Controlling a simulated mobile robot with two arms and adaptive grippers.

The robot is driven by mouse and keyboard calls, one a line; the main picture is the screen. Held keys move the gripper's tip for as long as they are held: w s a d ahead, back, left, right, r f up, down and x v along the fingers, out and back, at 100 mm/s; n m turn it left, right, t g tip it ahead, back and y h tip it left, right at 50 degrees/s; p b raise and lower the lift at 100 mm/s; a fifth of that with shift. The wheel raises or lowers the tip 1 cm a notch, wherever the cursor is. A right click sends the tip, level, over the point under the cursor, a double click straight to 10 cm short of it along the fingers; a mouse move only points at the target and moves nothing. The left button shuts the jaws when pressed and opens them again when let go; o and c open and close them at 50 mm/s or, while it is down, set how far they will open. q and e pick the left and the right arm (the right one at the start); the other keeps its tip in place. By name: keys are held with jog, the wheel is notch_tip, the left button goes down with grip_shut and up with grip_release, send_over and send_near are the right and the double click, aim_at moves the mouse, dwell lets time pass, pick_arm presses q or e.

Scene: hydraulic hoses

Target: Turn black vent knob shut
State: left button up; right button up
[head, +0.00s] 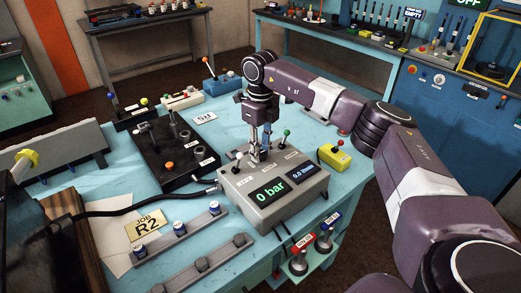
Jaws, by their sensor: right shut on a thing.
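A grey test console (305,203) with green "0 bar" and "0.0" displays stands on the light blue bench. My left gripper is not in view.
A black block (176,183) with fittings and an orange knob stands left of the console. A black hose (130,209) runs left from the console. A yellow box (334,157) with a red button stands to the right. Capped rails lie in front.

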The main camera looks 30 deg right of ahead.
aim_at(261, 153)
dwell(0.4)
jog(key=o, duration=1.2)
jog(key=shift+c, duration=0.2)
jog(key=shift+r, duration=0.1)
notch_tip(261, 153, up, 12)
